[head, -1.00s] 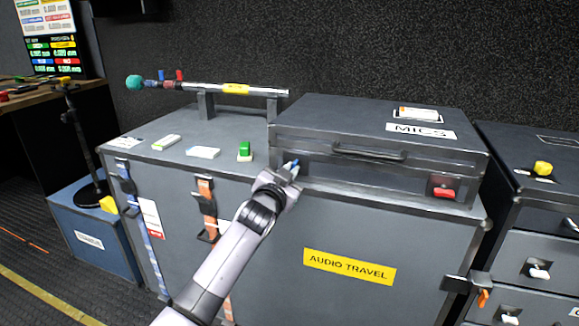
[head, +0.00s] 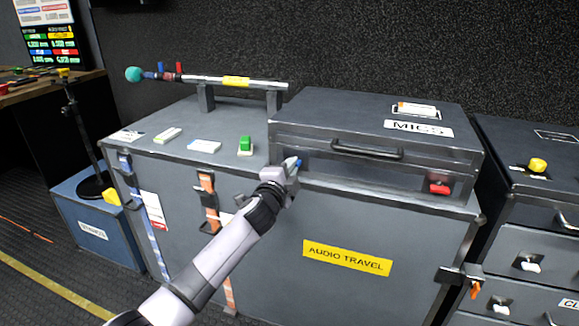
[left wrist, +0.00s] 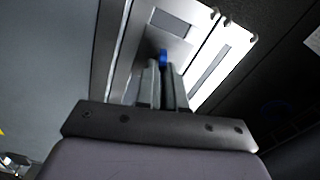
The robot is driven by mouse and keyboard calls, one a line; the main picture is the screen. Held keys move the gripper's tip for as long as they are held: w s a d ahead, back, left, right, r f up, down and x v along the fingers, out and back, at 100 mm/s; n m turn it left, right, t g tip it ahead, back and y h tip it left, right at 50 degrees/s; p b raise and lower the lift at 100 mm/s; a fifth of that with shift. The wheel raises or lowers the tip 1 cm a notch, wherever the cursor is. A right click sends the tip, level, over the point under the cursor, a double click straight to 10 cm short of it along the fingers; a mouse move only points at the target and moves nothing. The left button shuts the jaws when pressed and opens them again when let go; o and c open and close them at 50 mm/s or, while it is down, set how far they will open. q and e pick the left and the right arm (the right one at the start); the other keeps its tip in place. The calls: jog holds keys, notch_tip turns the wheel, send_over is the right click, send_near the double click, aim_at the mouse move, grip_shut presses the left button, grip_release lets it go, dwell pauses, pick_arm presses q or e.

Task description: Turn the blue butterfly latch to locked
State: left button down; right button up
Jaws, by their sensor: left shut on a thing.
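The blue butterfly latch (head: 299,162) is on the front left of the grey case labelled MICS (head: 372,123). Only a small blue part of it shows past my fingers. My left gripper (head: 292,168) is at the latch, shut on it. In the left wrist view the blue latch (left wrist: 163,56) shows at the tips of my left gripper's two close-set fingers (left wrist: 162,80), in front of a pale metal plate. Most of the latch is hidden by the fingers. My right gripper is not in view.
The MICS case stands on a large grey case with a yellow AUDIO TRAVEL label (head: 347,257). A red latch (head: 439,188) is at its front right. A green block (head: 246,144) and a boom pole (head: 235,82) are to the left. Grey drawers (head: 535,255) stand at right.

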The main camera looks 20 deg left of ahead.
pick_arm(q)
jog(key=shift+m, duration=1.2)
jog(key=c, duration=1.2)
grip_release()
jog(key=shift+c, duration=0.2)
jog(key=s+p, duration=0.2)
jog(key=s, duration=0.5)
jog(key=shift+a, duration=0.15)
jog(key=shift+s, duration=0.1)
